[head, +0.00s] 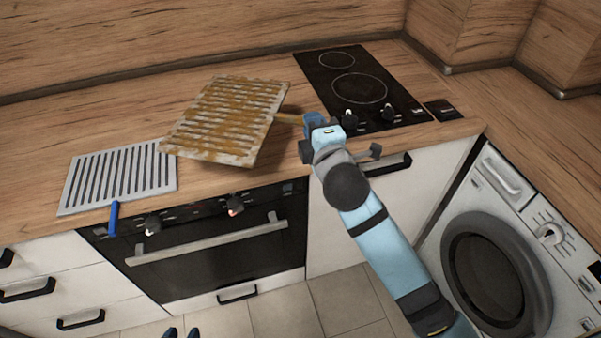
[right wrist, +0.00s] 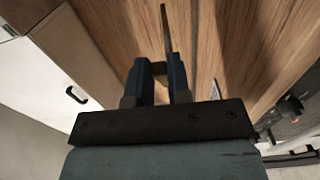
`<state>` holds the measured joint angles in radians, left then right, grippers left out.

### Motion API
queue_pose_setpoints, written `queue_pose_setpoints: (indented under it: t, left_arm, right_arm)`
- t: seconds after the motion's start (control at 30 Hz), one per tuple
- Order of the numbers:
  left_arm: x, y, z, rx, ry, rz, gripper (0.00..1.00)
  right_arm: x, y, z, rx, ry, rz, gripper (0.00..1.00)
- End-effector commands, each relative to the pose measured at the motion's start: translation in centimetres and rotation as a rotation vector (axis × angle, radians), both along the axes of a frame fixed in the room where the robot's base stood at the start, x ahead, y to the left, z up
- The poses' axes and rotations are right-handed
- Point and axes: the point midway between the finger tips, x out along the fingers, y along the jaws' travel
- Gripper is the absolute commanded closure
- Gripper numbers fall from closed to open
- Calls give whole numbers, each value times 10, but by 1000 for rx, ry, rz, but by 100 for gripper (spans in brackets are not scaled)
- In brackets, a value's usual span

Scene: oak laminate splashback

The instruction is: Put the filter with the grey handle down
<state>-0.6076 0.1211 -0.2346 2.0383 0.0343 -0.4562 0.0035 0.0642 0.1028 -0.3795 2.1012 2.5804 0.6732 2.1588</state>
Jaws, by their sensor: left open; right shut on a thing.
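A slatted metal filter (head: 226,120), stained brown, is held by its short handle (head: 289,118) above the worktop left of the hob. The handle looks brownish in the head view; I cannot make out grey. My right gripper (head: 313,121) is shut on this handle. In the right wrist view the filter (right wrist: 166,30) shows edge-on beyond the fingers (right wrist: 166,82), with a dark shadow on the wood beside it. A second, clean filter (head: 120,176) with a blue handle (head: 114,218) lies flat at the left. My left gripper (head: 180,333) is open, only its fingertips showing at the bottom edge.
The wooden worktop (head: 130,110) is clear behind the filters. A black hob (head: 358,88) is at the right. An oven (head: 210,250) is under the filters, with a washing machine (head: 500,250) at the right. The held filter overlaps the clean filter's right edge in the head view.

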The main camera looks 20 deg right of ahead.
Motion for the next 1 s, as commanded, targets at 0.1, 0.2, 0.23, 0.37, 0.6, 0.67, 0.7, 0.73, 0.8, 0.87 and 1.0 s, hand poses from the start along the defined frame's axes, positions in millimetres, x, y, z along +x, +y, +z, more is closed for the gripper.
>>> queue_pose_setpoints:
  t: [0.1,0.2,0.23,0.37,0.6,0.67,0.7,0.73,0.8,0.87,1.0]
  left_arm:
    - [0,-1,-8,-6,8,4,57]
    - [-1,-2,-13,-10,18,6,57]
    - [-1,-2,-14,-11,19,7,57]
    - [1,-2,-16,-14,18,8,57]
    - [3,-2,-14,-11,5,6,57]
    - [4,-1,-15,-8,1,4,57]
    - [4,-1,-16,-7,-1,3,57]
    - [4,-1,-17,-6,-4,2,57]
    - [5,0,-18,-2,-9,-1,57]
    - [5,0,-18,1,-10,-4,57]
    - [4,1,-17,5,-10,-8,57]
  right_arm:
    - [0,0,-36,0,3,0,100]
    - [0,0,-63,-1,2,0,100]
    - [0,0,-70,1,3,0,100]
    - [0,0,-92,0,0,0,100]
    - [0,0,-109,2,-1,0,100]
    - [0,0,-117,1,0,-1,100]
    - [0,0,-124,1,0,0,100]
    - [0,0,-129,1,0,0,100]
    - [0,0,-140,2,0,-1,100]
    - [0,0,-144,1,-2,-1,100]
    - [0,0,-144,2,-3,0,100]
